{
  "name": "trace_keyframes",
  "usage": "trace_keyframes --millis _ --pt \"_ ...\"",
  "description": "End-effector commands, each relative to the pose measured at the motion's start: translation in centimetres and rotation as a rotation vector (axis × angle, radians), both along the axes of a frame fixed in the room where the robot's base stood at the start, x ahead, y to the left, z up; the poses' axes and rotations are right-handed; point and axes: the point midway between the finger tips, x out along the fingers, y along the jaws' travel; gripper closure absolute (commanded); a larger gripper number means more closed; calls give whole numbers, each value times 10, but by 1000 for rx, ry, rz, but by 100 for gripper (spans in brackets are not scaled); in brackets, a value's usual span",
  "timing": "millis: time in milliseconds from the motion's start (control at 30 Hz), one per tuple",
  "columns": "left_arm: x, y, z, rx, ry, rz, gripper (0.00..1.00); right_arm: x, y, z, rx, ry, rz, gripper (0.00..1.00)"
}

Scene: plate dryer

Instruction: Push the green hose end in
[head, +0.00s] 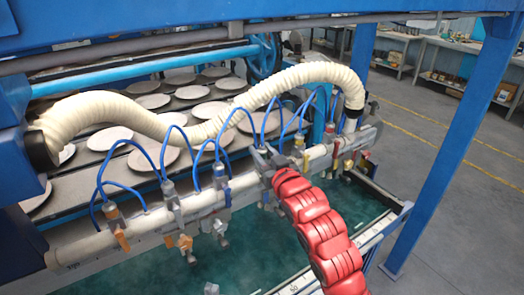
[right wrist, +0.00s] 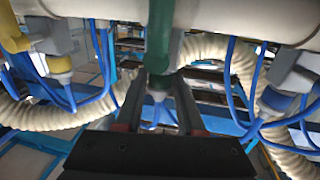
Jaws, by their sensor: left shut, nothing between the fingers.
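The green hose end (right wrist: 159,42) shows in the right wrist view as an upright green cylinder in front of the white pipe (right wrist: 235,18). Its lower tip lies between the two dark fingers of my right gripper (right wrist: 159,88). The fingers stand apart, one on each side of the tip; I cannot tell whether they touch it. In the head view my red right arm reaches up from the bottom right to the pipe, with my right gripper (head: 264,158) at the pipe. I cannot make out the green hose end there. My left gripper is not in view.
A thick cream hose (head: 230,110) arches behind the pipe, and several thin blue tubes (head: 150,150) loop close to the gripper. Valves with coloured fittings (head: 115,225) line the pipe. Plates (head: 110,138) lie on racks behind. A blue post (head: 450,130) stands right; the floor beyond is open.

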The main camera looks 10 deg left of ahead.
Motion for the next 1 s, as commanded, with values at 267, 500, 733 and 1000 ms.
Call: trace_keyframes --millis 267,500,733,1000 --pt "0 0 0 0 0 0 100 0 0 -2 0 1 0 34" --pt "0 0 0 0 0 0 100 -2 -2 -1 1 -1 0 34" --pt "0 0 3 0 0 0 100 -24 -18 1 2 -4 -1 34" --pt "0 0 13 0 0 0 100 -71 -53 0 1 2 -2 34"
